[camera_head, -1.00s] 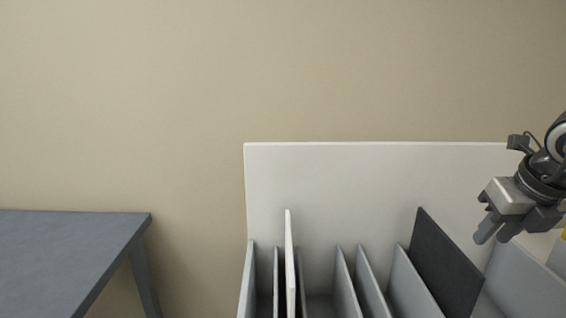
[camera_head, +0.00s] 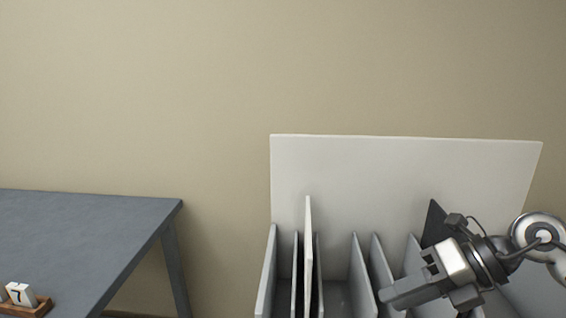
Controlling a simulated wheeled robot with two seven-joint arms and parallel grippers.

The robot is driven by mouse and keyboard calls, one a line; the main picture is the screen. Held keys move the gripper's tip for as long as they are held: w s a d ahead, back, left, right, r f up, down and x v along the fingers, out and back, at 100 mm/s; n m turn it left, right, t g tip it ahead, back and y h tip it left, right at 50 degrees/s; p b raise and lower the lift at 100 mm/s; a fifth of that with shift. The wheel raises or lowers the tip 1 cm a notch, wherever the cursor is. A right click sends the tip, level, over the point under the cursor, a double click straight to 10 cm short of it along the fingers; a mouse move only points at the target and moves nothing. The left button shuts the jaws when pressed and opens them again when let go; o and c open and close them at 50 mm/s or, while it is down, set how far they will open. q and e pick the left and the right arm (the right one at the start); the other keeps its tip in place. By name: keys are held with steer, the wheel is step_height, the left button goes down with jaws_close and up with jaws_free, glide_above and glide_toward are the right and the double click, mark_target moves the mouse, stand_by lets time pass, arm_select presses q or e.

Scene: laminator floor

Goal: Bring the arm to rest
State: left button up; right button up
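My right gripper (camera_head: 398,293) comes in from the right, in front of the grey slotted rack (camera_head: 265,275). Its fingers point left and slightly down and overlap each other from this angle, so the gap between them does not show. I see nothing held at the fingertips. A dark panel (camera_head: 434,221) in the rack is partly hidden behind my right gripper. My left gripper is not in view.
A white panel (camera_head: 308,240) stands upright in a left slot of the rack. A pale backboard (camera_head: 400,165) rises behind. A blue-grey table (camera_head: 90,230) is at left, with a wooden holder (camera_head: 38,308) of number blocks (camera_head: 20,294). Floor space separates table and rack.

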steer(key=s+a+m+t+y, duration=0.1)
steer(key=a+m+t+y, duration=0.7)
steer(key=m, duration=0.3)
steer(key=s+d+f+m+t+h, duration=0.1)
steer(key=d+f+m+t+h, duration=0.15)
steer(key=f+m+h, duration=0.55)
steer(key=s+d+f+m+t+h, duration=0.1)
steer(key=f+m+t+h, duration=0.25)
steer(key=f+m, duration=0.55)
steer(key=s+f+m+g+h, duration=0.3)
steer(key=s+f+m+g, duration=0.3)
steer(key=s+f, duration=0.3)
steer(key=shift+s+a+f+m, duration=0.25)
steer(key=shift+a+f+m, duration=0.1)
steer(key=shift+m, duration=0.15)
steer(key=shift+r, duration=0.1)
